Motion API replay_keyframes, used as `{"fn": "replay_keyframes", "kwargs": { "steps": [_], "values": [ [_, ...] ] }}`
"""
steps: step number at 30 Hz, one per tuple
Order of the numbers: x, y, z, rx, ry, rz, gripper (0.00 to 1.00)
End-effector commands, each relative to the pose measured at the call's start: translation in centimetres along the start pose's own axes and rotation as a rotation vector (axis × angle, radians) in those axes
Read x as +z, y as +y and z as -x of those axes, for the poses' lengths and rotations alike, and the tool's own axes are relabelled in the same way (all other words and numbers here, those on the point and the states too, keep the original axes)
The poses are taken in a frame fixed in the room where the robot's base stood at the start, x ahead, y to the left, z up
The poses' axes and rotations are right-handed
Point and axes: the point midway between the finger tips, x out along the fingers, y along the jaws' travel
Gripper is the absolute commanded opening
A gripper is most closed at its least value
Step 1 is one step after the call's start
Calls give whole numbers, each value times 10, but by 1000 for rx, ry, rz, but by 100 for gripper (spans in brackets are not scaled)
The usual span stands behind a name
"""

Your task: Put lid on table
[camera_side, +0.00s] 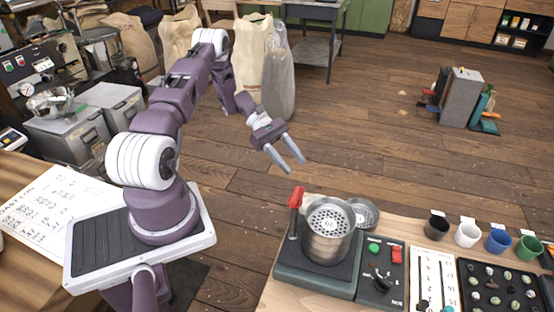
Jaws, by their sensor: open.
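A round metal lid (330,222) with small holes and a mark in its middle sits on top of a metal cylinder (326,249). The cylinder stands on a dark green machine base (318,283) on the wooden table (272,299). A second perforated round metal piece (363,213) lies just behind and to the right of the cylinder. My gripper (288,157) is open and empty, in the air above the floor, up and left of the lid and apart from it. Its two fingers point down and to the right.
A red-handled lever (296,198) stands upright left of the cylinder. A control box (381,280) with green and red buttons sits to its right. Black, white, blue and green cups (467,236) line the table's back right. A dark tray (494,288) holds several bean-like pieces.

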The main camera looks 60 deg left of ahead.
Motion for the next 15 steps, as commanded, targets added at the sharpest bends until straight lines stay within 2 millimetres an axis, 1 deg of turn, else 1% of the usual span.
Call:
{"fn": "replay_keyframes", "kwargs": {
  "steps": [1, 2, 3, 5, 6, 7, 8, 9, 11, 12, 14, 15],
  "values": [
    [35, 7, 3, -59, 58, -92, 42],
    [58, 8, 4, -101, 100, -154, 42],
    [89, 7, 4, -160, 157, -242, 42],
    [136, -1, 2, -247, 244, -383, 42],
    [168, -10, 1, -302, 303, -483, 42],
    [190, -19, -1, -343, 348, -561, 42],
    [212, -29, -2, -383, 394, -641, 42],
    [240, -46, -4, -432, 455, -753, 42],
    [276, -74, -4, -498, 549, -925, 42],
    [296, -95, -4, -534, 610, -1041, 42],
    [318, -128, -3, -581, 700, -1219, 42],
    [329, -149, -1, -603, 756, -1332, 42]
  ]
}}
